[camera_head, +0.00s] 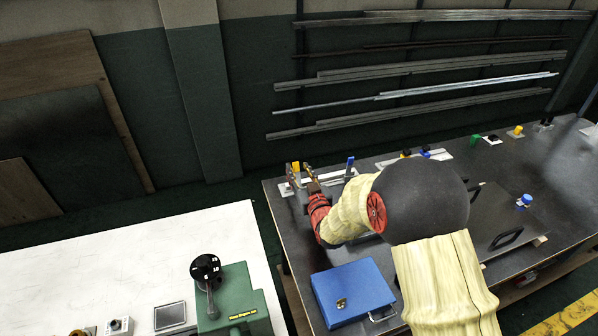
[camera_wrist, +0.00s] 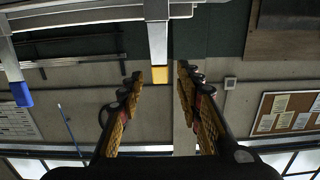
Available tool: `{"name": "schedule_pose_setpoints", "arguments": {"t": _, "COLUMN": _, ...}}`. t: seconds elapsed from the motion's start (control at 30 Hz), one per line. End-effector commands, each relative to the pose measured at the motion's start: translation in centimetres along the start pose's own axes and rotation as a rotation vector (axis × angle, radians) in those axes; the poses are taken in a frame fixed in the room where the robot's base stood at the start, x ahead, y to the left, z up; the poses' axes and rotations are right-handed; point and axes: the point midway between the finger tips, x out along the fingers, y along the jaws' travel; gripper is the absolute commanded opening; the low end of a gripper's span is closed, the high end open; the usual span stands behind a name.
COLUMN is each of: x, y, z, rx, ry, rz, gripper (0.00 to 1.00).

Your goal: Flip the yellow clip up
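The yellow clip (camera_head: 296,166) is a small yellow tip by the far left corner of the dark table. In the wrist view its yellow end (camera_wrist: 159,75) caps a grey bar. My gripper (camera_head: 300,173) is at the clip, with its fingers apart. In the wrist view the clip's end appears between the two fingertips of my gripper (camera_wrist: 160,75), with a gap on each side. I cannot tell whether a finger touches it. My arm hides part of the table behind it.
A blue clip (camera_head: 349,164) stands upright just right of my gripper, also visible in the wrist view (camera_wrist: 21,95). A blue box (camera_head: 352,291) lies near the front edge. Other small clips, including another yellow one (camera_head: 519,130), sit along the back.

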Motion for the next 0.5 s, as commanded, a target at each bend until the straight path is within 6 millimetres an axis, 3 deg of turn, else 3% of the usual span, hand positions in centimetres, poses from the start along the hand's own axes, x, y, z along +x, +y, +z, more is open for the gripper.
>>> {"name": "schedule_pose_setpoints", "arguments": {"t": 0.17, "x": -1.6, "y": 0.0, "z": -0.1, "rx": 0.000, "ry": 0.000, "rz": 0.001, "gripper": 0.35}}
{"name": "schedule_pose_setpoints", "arguments": {"t": 0.5, "x": -8.3, "y": 0.0, "z": -0.1, "rx": 0.000, "ry": 0.000, "rz": 0.000, "gripper": 0.35}}
